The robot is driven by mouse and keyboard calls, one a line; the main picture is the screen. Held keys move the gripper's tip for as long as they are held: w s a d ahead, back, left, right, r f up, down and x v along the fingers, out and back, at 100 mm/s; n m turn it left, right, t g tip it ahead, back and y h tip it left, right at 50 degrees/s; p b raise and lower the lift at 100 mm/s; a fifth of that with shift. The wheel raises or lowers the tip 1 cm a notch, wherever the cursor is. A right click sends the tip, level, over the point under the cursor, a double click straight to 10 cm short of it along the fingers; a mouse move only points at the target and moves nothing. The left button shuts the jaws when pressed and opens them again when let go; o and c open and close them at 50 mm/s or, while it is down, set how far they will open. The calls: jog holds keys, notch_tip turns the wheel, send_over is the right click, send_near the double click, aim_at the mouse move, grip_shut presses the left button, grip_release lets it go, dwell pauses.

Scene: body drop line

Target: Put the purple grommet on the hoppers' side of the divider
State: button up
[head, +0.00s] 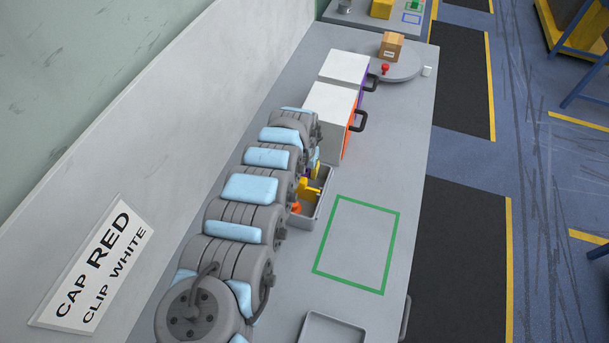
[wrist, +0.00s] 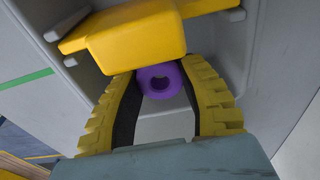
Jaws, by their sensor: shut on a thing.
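The purple grommet (wrist: 160,70) is a ring with a dark hole, seen between the fingertips in the wrist view. My gripper (wrist: 161,81), with yellow ribbed fingers and black pads, is shut on it. The grommet is over or inside a grey tray (wrist: 222,32), which also shows beside my arm in the head view (head: 304,221); its height above the tray floor is unclear. A yellow block-like piece (wrist: 125,38) lies close beyond the fingertips; I cannot tell whether it is the divider. In the head view my arm hides much of the tray, and the grommet is not clear.
An orange piece (head: 295,208) shows at the tray's near end. Two white-topped boxes with handles, one orange-fronted (head: 330,106) and one purple-fronted (head: 344,67), stand behind. A turntable (head: 404,70) carries a cardboard box (head: 391,48) and a red piece (head: 385,69). The green-outlined area (head: 357,244) is clear.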

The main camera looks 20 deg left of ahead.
jog(key=shift+f, duration=1.4)
jog(key=shift+f+b, duration=0.5)
jog(key=shift+f, duration=0.1)
jog(key=o, duration=0.9)
jog(key=shift+c, duration=0.2)
jog(key=shift+r, duration=0.1)
jog(key=shift+s+a+r+p, duration=0.1)
jog(key=shift+r+p, duration=0.6)
jog(key=shift+r, duration=1.25)
jog(key=shift+s+r, duration=0.2)
jog(key=shift+r, duration=1.3)
jog(key=shift+s+r, duration=0.25)
jog(key=shift+r, duration=1.25)
jog(key=shift+s+r, duration=0.2)
jog(key=shift+r, duration=1.3)
